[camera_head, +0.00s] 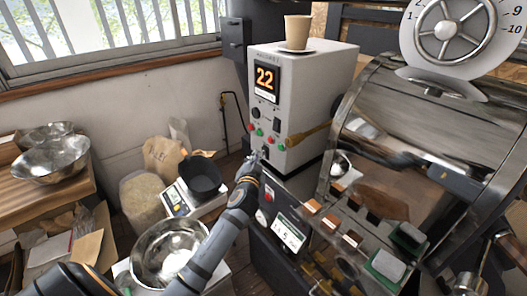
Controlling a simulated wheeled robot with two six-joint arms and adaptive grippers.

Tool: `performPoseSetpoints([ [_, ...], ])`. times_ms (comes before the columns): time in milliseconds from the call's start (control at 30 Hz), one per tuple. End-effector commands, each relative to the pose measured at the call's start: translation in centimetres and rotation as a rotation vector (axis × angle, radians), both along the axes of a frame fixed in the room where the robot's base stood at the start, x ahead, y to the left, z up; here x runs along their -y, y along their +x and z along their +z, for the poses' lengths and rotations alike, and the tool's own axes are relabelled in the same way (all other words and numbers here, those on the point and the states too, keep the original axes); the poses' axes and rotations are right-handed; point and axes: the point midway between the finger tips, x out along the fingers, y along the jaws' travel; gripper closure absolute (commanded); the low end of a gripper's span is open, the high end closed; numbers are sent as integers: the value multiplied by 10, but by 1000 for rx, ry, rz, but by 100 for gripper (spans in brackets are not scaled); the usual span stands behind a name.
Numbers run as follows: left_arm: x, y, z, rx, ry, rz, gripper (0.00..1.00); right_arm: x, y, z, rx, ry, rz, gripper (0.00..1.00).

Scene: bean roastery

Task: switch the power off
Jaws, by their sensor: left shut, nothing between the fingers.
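The pale grey control box (315,90) stands at upper middle, with a lit display (266,78) reading 22. Its front panel has a black knob (256,112), a small dark switch (277,125), and red and green buttons (259,132) in a row below. Which control is the power is not clear from labels at this size. My left gripper (261,153) is shut and empty, at the lower part of the panel just under the buttons. Whether it touches the panel I cannot tell. It hides part of the lower panel. My right gripper is not in view.
A paper cup (297,31) stands on a saucer on the box. The roaster drum (435,120) fills the right side. A wooden handle (308,134) juts towards the panel's right edge. A steel bowl (168,250) and a scale (178,198) stand below left.

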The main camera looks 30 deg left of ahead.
Motion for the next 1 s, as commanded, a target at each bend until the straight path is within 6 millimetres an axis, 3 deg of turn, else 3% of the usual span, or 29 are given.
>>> performPoseSetpoints([
  [1000, 3, 8, 1, 0, 0, 0, 100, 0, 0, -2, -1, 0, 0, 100],
])
